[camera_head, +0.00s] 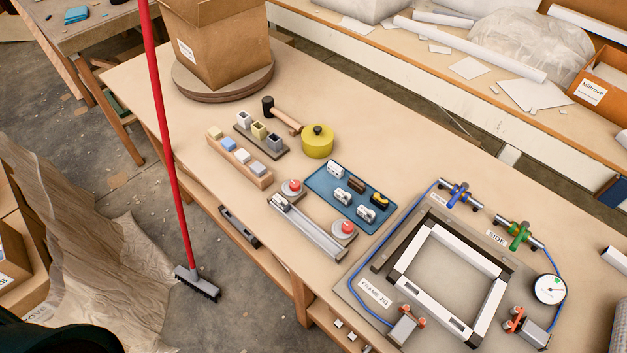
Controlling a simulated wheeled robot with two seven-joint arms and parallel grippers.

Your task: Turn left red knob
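A red knob (293,185) sits on a round grey base at the left end of a metal rail fixture (310,230) on the workbench. A second red knob (347,227) sits on a similar round base at the fixture's right end. Two orange-red clamp handles also show by the frame jig, a left one (421,322) and a right one (514,320). Neither of my grippers is in view, and nothing touches the knobs.
A blue tray (323,197) with small parts lies just behind the fixture. A wooden block holder (262,180), a yellow pot (317,147) and a mallet (284,119) are nearby. The frame jig (378,262) fills the right. A red-handled broom (170,130) stands in front of the bench.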

